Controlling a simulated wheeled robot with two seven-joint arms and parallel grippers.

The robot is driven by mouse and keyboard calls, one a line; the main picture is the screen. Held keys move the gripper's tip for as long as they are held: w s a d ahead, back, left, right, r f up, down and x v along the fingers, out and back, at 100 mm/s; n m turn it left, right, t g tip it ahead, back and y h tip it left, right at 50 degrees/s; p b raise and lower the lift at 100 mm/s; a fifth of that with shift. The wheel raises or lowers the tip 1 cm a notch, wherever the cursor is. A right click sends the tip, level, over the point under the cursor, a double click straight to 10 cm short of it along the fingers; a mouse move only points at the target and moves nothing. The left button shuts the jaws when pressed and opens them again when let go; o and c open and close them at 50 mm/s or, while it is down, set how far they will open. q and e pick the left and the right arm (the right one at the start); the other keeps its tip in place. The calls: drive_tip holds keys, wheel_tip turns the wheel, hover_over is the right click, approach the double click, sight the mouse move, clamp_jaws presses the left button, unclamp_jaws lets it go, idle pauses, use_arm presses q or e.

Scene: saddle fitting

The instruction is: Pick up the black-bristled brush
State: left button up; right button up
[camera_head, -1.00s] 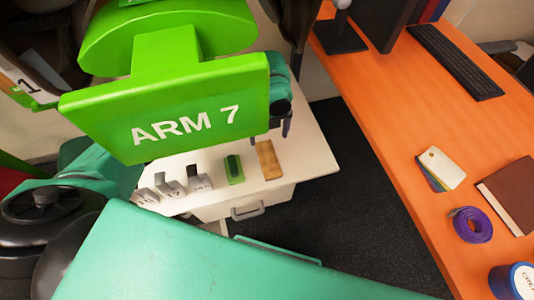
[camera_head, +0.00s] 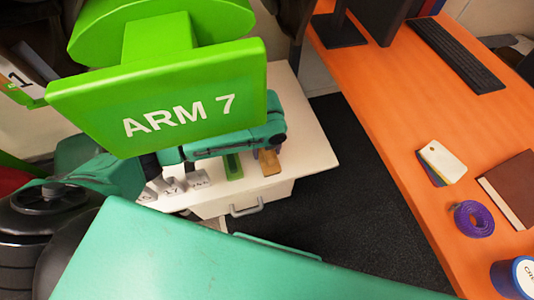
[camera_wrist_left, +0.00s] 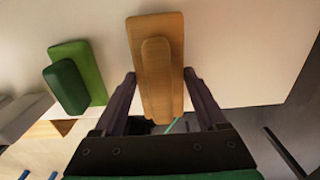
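Two brush-like blocks lie on the white cabinet top (camera_head: 310,150). The tan wooden one (camera_head: 269,162) is at the right, partly hidden by my left arm in the head view. The green one (camera_head: 233,167) is to its left. In the left wrist view the tan block (camera_wrist_left: 160,30) has a raised grip along its middle, and the green block (camera_wrist_left: 88,72) has a darker green one. No bristles show on either. My left gripper (camera_wrist_left: 160,75) is open, with one finger on each side of the tan block's near part. I cannot tell whether they touch. My right gripper is not in view.
Several grey numbered pieces (camera_head: 172,188) stand left of the green block. A green "ARM 7" panel (camera_head: 180,105) covers much of the head view. The orange desk (camera_head: 400,115) at the right holds a keyboard (camera_head: 457,54), purple tape roll (camera_head: 474,218) and brown book (camera_head: 512,188).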

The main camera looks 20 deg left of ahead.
use_arm(q)
drive_tip(key=shift+c, duration=1.4)
wheel_tip(320, 180, up, 10)
drive_tip(key=shift+r+p, duration=0.1)
drive_tip(key=shift+p, duration=0.5)
drive_tip(key=n, duration=0.3)
drive_tip(key=shift+s+a+r+p, duration=0.25)
drive_tip(key=shift+a+r+p, duration=0.1)
drive_tip(key=shift+r+p, duration=0.05)
drive_tip(key=s+a+r+n+p, duration=0.2)
drive_tip(key=r+n, duration=0.1)
drive_tip(key=n, duration=1)
drive_tip(key=s+a+r+n+p, duration=0.2)
drive_tip(key=s+a+r+n, duration=0.1)
drive_tip(key=n, duration=1)
drive_tip(key=shift+a+n+p, duration=0.15)
drive_tip(key=shift+n+p, duration=0.15)
drive_tip(key=shift+p, duration=0.1)
drive_tip(key=shift+s, duration=0.15)
